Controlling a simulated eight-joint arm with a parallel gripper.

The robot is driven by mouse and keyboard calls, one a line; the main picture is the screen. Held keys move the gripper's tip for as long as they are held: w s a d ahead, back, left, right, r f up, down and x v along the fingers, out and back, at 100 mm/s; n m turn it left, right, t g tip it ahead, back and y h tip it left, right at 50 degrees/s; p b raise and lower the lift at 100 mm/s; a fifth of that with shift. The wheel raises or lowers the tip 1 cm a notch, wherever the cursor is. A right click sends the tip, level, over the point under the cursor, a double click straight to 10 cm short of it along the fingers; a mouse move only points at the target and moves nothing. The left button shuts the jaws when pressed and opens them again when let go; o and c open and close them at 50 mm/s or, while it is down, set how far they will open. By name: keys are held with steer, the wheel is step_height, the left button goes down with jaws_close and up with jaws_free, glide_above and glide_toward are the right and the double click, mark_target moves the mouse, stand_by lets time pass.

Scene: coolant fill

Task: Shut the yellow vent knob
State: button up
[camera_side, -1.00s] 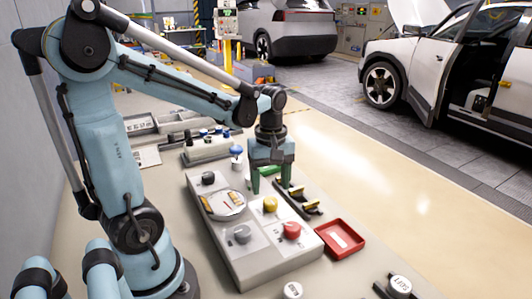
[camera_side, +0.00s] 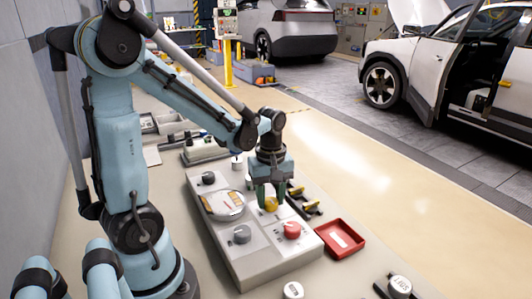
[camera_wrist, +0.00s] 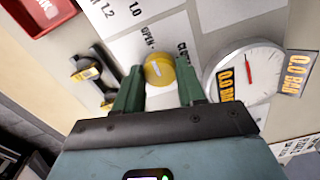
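The yellow vent knob (camera_side: 271,204) sits on the grey panel (camera_side: 262,270), between the round gauge and the red knob. In the wrist view the yellow knob (camera_wrist: 159,70) lies between and just beyond the tips of my two green fingers, near the OPEN and CLOSE lettering. My gripper (camera_side: 270,202) points down over the knob in the side view. Whether the fingertips reach down beside the knob is hard to tell.
On the panel are a round gauge (camera_side: 224,205), a red knob (camera_side: 291,230), a grey knob (camera_side: 242,234) and a dark knob (camera_side: 208,178). Black-and-yellow clips (camera_wrist: 88,68) lie beside the panel. A red tray (camera_side: 340,239) stands to its right.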

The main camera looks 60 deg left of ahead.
steer(key=c, duration=0.5)
steer(key=shift+m, duration=0.3)
steer(key=m, duration=1.1)
steer(key=shift+m, duration=0.3)
steer(key=m, duration=0.4)
steer(key=shift+m, duration=0.4)
steer(key=o, duration=1.1)
